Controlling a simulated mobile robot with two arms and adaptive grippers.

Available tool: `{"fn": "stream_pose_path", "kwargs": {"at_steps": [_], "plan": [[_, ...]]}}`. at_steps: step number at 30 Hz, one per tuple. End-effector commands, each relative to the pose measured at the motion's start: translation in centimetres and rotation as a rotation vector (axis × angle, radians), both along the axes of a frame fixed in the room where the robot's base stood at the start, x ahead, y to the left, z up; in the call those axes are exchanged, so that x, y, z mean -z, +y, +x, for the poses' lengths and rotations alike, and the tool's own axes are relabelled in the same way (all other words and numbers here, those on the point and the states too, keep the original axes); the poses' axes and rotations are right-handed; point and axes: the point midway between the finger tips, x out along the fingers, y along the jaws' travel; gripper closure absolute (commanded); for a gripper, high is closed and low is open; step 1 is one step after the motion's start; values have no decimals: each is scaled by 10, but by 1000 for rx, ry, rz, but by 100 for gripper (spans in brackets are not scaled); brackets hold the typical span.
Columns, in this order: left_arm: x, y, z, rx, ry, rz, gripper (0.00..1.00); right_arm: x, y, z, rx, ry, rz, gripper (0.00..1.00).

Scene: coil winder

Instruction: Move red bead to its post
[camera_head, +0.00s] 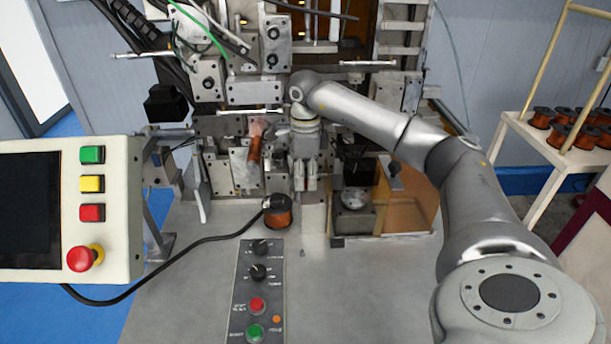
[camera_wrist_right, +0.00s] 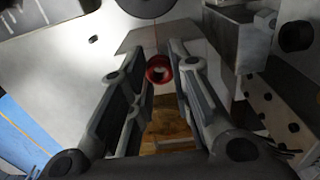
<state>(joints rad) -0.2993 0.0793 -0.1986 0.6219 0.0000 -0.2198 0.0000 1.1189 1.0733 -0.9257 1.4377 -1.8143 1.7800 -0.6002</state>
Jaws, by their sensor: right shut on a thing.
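The red bead (camera_wrist_right: 152,66) is a small ring with a hole in its middle. In the right wrist view it sits between the two fingers of my right gripper (camera_wrist_right: 158,52), near their tips. The fingers are shut on it. In the head view my right gripper (camera_head: 305,184) points down in front of the winding machine (camera_head: 243,150), above the back of the metal worktop (camera_head: 210,265). The bead is too small to make out clearly there. I cannot tell which part is its post. My left gripper is not in view.
A copper wire spool (camera_head: 278,212) stands on the worktop left of my gripper. A control strip (camera_head: 259,290) lies in front of it. A black cable (camera_head: 180,255) runs to the control panel (camera_head: 115,215) at left. A rack with several spools (camera_head: 565,130) stands far right.

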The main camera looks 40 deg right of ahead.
Motion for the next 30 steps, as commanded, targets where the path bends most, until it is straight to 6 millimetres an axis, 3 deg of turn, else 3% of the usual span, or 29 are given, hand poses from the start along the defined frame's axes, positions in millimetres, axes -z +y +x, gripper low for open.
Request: {"fn": "stream_pose_path", "kwargs": {"at_steps": [16,17,22,30], "plan": [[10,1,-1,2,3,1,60,17,0,0,0,0,0,88],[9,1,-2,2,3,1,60,16,0,0,0,-1,-1,77],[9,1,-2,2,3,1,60,16,0,0,0,0,0,56],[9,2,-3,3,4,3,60,15,0,0,0,0,0,56]]}}
